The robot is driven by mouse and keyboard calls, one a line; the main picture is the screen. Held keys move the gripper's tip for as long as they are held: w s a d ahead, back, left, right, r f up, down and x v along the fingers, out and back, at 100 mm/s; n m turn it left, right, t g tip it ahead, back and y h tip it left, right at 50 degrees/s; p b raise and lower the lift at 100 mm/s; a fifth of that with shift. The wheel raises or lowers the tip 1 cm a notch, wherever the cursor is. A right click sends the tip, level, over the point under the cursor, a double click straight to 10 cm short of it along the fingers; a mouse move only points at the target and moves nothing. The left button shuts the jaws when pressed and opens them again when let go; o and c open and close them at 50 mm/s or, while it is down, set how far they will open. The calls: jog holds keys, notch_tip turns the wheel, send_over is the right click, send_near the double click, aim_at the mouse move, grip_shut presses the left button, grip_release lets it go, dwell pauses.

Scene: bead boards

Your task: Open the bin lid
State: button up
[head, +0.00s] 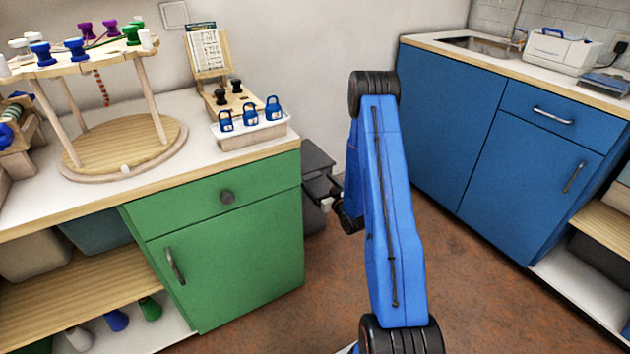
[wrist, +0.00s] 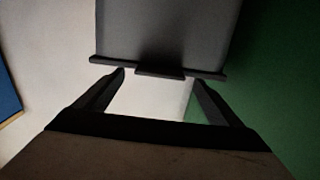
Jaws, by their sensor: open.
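The dark grey bin (head: 312,218) stands on the floor between the green cabinet and the wall, partly hidden by my arm. Its grey lid (head: 316,157) looks shut in the head view. In the wrist view a dark grey panel that appears to be the lid (wrist: 168,32) fills the top middle, with a lip and a small tab (wrist: 160,72) along its near edge. My gripper (wrist: 158,78) is open and empty, its fingertips either side of the tab in the picture. Whether they touch it I cannot tell. In the head view my gripper (head: 325,196) is small and close to the bin's front.
The green cabinet (head: 225,255) stands close on the left of the bin; its side is at the right in the wrist view (wrist: 270,70). The blue cabinet (head: 530,180) is to the right. Brown floor (head: 480,300) is open between them.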

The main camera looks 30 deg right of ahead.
aim_at(314, 178)
jog(key=shift+w+a, duration=0.1)
jog(key=shift+w, duration=1.55)
